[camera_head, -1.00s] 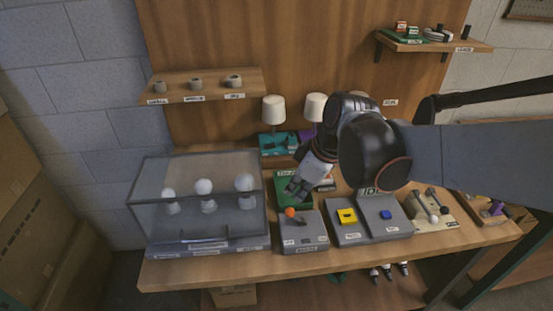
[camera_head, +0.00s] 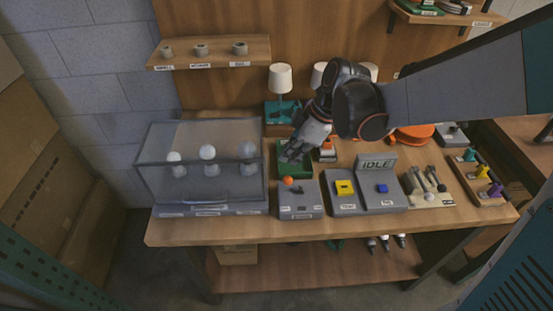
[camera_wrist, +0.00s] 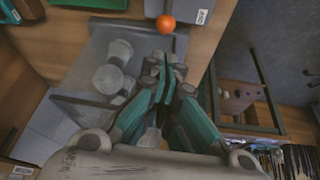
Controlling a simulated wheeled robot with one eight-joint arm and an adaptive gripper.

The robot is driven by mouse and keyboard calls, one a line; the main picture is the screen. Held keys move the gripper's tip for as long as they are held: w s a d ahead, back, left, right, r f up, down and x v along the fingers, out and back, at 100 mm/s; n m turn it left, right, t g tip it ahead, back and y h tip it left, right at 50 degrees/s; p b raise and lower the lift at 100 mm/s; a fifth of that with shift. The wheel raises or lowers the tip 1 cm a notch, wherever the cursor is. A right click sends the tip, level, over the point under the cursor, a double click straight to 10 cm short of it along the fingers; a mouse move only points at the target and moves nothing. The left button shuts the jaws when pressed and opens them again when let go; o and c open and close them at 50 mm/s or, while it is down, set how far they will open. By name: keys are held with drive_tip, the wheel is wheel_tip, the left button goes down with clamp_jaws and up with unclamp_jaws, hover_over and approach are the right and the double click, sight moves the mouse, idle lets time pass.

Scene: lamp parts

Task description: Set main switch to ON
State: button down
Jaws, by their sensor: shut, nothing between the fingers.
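The main switch appears to be the grey box (camera_head: 300,204) on the bench, with a lever ending in an orange ball (camera_head: 287,180). The ball stands toward the box's back left; the box's labels are too small to read. My gripper (camera_head: 289,157) is over the green tray (camera_head: 291,171), just behind the ball and apart from it. In the wrist view the gripper's teal fingers (camera_wrist: 163,85) are shut and empty, and the orange ball (camera_wrist: 165,22) shows beyond them near the top edge.
A clear case (camera_head: 165,196) with several white bulbs stands left of the switch. A grey console (camera_head: 376,203) with a yellow button, a blue button and an "IDLE" sign is to the right. Small lamps (camera_head: 280,78) stand behind. A shelf (camera_head: 215,56) hangs at the back left.

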sight(293, 185)
drive_tip(key=b+x, duration=0.3)
drive_tip(key=x, duration=0.6)
drive_tip(key=shift+a+f, duration=0.15)
drive_tip(key=shift+f, duration=0.2)
drive_tip(key=shift+w, duration=0.1)
drive_tip(key=shift+d+r+y+b, duration=0.2)
drive_tip(key=shift+d+y+b, duration=0.1)
drive_tip(key=shift+y, duration=0.1)
